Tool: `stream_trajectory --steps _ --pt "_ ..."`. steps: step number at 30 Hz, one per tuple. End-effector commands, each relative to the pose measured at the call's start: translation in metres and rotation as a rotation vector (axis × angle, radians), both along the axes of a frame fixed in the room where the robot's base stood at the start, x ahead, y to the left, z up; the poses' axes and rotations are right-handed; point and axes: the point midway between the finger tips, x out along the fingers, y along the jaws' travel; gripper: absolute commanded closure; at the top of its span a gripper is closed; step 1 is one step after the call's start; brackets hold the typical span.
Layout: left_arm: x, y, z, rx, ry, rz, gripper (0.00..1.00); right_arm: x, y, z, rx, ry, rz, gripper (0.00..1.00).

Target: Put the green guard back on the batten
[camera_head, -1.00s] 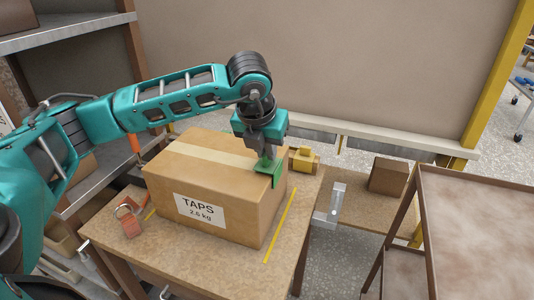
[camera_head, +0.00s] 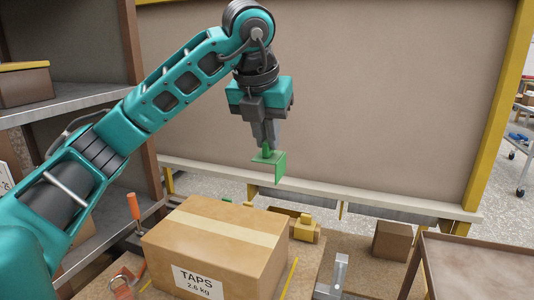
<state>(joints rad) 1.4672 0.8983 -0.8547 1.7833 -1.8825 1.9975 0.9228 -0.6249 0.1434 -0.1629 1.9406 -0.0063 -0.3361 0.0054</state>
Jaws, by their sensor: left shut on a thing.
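My left gripper (camera_head: 265,143) is shut on the green guard (camera_head: 278,167), an angled piece with a small upright tab. It holds the guard in the air above the far right part of the taps box, apart from the box. The pale batten (camera_head: 400,205) runs along the foot of the big brown panel, behind the guard. In the picture the guard's lower edge overlaps the batten; I cannot tell the gap between them. My right gripper is not in view.
The cardboard box marked TAPS (camera_head: 205,240) stands on the bench. A yellow block (camera_head: 306,229), a small brown box (camera_head: 391,240) and a metal bracket (camera_head: 335,276) are to its right. An orange-handled tool (camera_head: 134,208) and a padlock (camera_head: 122,287) are to its left. A brown tray table (camera_head: 480,262) stands right.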

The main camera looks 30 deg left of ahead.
Motion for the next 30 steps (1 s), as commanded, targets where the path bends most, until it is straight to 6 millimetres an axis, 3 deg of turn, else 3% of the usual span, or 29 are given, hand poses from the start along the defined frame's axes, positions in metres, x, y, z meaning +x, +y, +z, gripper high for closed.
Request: stream_trajectory --steps 3,8,24,30 --pt "0.000 0.000 0.018 -0.002 -0.001 -0.001 1.00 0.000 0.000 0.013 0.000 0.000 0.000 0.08" --pt "0.000 0.000 0.031 -0.001 -0.001 0.000 1.00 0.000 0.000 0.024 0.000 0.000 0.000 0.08" --pt "0.000 0.000 0.068 0.000 -0.002 0.000 1.00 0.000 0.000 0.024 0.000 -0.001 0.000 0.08" --pt "0.000 0.000 0.072 -0.001 0.000 0.000 1.00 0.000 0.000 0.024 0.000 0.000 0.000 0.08"
